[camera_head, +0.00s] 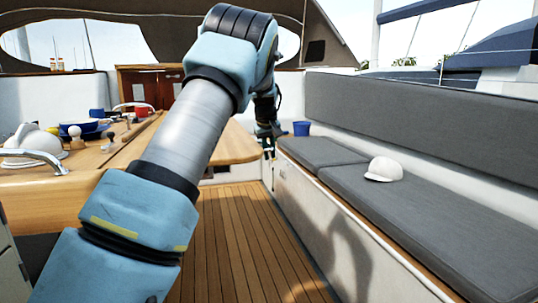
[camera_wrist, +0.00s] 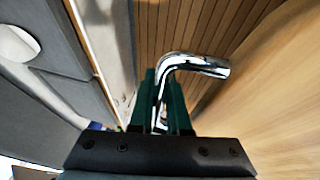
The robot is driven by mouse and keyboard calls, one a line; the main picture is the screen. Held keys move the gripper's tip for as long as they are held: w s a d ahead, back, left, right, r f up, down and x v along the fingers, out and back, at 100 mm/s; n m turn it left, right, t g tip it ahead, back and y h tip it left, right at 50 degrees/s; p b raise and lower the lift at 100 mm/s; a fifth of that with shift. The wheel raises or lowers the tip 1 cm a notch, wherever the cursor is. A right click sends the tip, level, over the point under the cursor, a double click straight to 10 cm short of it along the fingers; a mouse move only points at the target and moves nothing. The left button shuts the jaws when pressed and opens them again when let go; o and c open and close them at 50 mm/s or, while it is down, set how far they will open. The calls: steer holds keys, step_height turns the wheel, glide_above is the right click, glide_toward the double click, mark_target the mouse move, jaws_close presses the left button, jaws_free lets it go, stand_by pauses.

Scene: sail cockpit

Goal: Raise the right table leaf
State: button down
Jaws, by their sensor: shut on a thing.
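The right table leaf (camera_head: 236,147) is a pale wooden panel with a rounded corner, right of the main table. My arm hides part of it, and I cannot tell its exact tilt. In the wrist view the leaf's wood (camera_wrist: 275,85) fills the right side. A bent chrome bar (camera_wrist: 195,63) reaches from the leaf's side to between my dark green fingers. My gripper (camera_wrist: 165,105) is shut on this bar. In the head view my gripper (camera_head: 269,146) is beside the leaf's outer edge, and the bar is too small to make out.
The grey cushioned bench (camera_head: 330,165) lies to the right, with a white cap (camera_head: 384,169) and a blue bucket (camera_head: 301,128) on it. Clear plank floor (camera_head: 245,235) runs between bench and table.

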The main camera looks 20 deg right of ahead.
steer(key=shift+d, duration=0.1)
steer(key=c, duration=1.2)
jaws_free()
steer(key=shift+o, duration=0.2)
steer(key=v, duration=1)
steer(key=shift+r, duration=0.35)
steer(key=shift+s, duration=0.15)
